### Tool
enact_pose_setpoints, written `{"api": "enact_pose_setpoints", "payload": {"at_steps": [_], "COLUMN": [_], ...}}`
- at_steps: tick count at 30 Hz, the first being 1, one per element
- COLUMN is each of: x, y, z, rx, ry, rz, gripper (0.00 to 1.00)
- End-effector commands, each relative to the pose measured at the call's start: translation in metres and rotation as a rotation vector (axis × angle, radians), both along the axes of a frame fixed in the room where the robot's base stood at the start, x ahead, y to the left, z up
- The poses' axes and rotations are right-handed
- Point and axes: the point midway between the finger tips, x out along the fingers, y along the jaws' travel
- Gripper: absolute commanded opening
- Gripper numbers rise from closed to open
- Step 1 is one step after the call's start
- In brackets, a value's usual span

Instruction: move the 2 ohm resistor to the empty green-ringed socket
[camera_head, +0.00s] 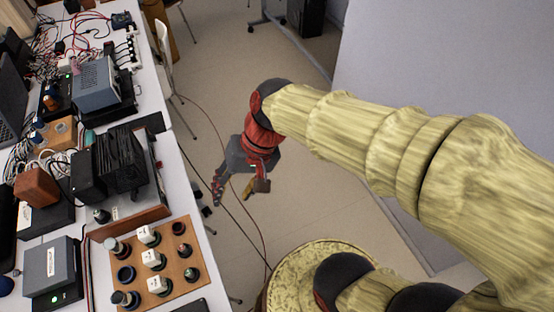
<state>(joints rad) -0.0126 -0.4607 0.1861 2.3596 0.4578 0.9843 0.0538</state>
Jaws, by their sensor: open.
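A brown wooden board (205,283) lies at the near right end of the table. On it stand three white blocks, a far one (148,235), a middle one (153,259) and a near one (158,286). Their dark marks are too small to read, so I cannot tell which is the 2 ohm resistor. Dark round sockets stand beside them, one at the left (126,274) and several at the right, such as a middle one (185,251). I cannot tell which ring is green. My gripper (234,194) is open and empty, beyond the table's right edge, over the floor.
Dark-finned equipment (121,160) stands behind the board. A grey box (53,268) with a green light is at its left. More instruments and tangled cables cover the far table. A cable runs across the floor. A grey panel (440,70) stands at the right.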

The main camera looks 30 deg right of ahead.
Motion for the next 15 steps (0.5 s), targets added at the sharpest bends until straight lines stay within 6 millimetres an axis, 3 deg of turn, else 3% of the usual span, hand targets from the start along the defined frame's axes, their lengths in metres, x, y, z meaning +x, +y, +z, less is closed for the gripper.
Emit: {"api": "enact_pose_setpoints", "payload": {"at_steps": [3,9,15], "x": [-0.008,-0.019,-0.023], "y": [-0.034,-0.081,-0.101], "z": [0.025,0.058,0.073], "rx": [-0.144,-0.354,-0.447], "ry": [-0.157,-0.346,-0.421], "rz": [0.068,0.148,0.176], "gripper": [0.45,0.45,0.45]}}
